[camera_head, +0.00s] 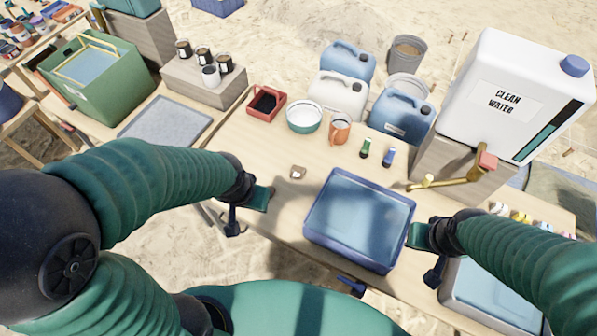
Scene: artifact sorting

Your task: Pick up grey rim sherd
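A small brownish piece with a pale patch (298,172) lies on the wooden table, left of the blue-rimmed water tray; it may be a sherd, but it is too small to tell whether it is the grey rim sherd. My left gripper (268,196) is over the table's left front edge, below and left of that piece and apart from it. A small brown spot shows at its tip; I cannot tell what it is. My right gripper (412,236) is at the right side of the blue-rimmed water tray (312,232). The finger gaps of both grippers are not clear.
A red bin (251,110), a white-and-green bowl (304,130), a copper mug (339,140) and two small bottles (365,148) stand behind. A large clean-water container (475,75) with a brass tap (445,182) stands at right. The table around the small piece is clear.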

